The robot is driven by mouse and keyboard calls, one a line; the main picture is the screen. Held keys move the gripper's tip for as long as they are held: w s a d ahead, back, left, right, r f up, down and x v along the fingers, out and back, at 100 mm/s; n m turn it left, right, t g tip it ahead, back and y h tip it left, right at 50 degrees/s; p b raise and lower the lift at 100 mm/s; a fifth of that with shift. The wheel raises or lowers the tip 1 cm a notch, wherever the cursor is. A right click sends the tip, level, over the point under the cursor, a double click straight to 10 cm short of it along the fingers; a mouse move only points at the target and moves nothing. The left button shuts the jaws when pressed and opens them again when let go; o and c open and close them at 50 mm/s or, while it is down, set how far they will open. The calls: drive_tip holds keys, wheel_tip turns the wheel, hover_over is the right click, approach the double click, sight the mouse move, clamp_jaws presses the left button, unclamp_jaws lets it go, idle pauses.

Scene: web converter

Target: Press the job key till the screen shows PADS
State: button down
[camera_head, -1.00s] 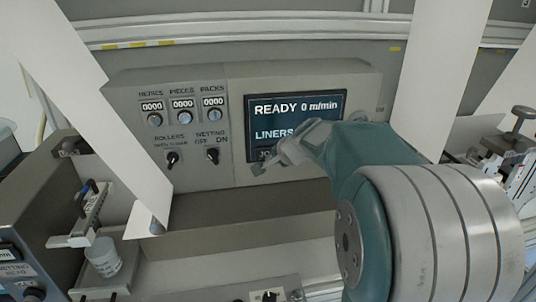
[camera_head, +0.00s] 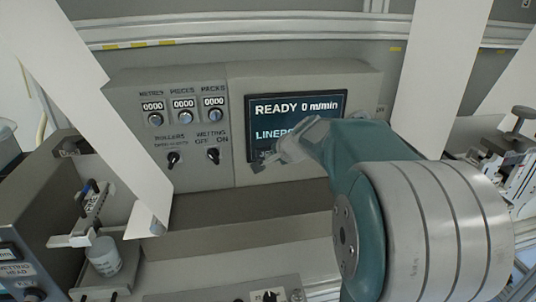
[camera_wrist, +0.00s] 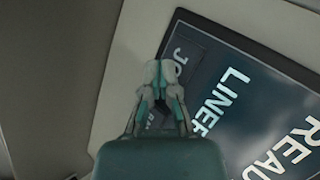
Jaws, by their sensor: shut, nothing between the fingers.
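The screen (camera_head: 262,118) on the grey console reads "READY 0 m/min", with "LINERS" below it, its end partly covered by my gripper. The screen also fills the right of the wrist view (camera_wrist: 245,75), seen tilted. There the job key (camera_wrist: 184,60) shows as a dark panel with "JO" legible, beside the word "LINERS". My gripper (camera_head: 256,166) is shut and empty at the lower left of the screen. In the wrist view its fingertips (camera_wrist: 163,68) overlap the left part of the key. I cannot tell whether they touch it.
Counters (camera_head: 182,105) for metres, pieces and packs sit left of the screen, above the rollers switch (camera_head: 172,159) and the wetting switch (camera_head: 213,155). White web sheets (camera_head: 440,70) slant down on both sides.

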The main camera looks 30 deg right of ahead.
drive_tip(key=shift+w+d, duration=0.15)
drive_tip(key=shift+w, duration=0.35)
idle(0.8)
drive_tip(key=shift+s, duration=0.1)
drive_tip(key=shift+s+a, duration=0.25)
drive_tip(key=shift+s, duration=0.6)
drive_tip(key=s, duration=0.2)
drive_tip(key=s+a, duration=0.1)
drive_tip(key=s, duration=0.1)
drive_tip(key=shift+s+a, duration=0.2)
drive_tip(key=shift+s, duration=0.2)
idle(0.6)
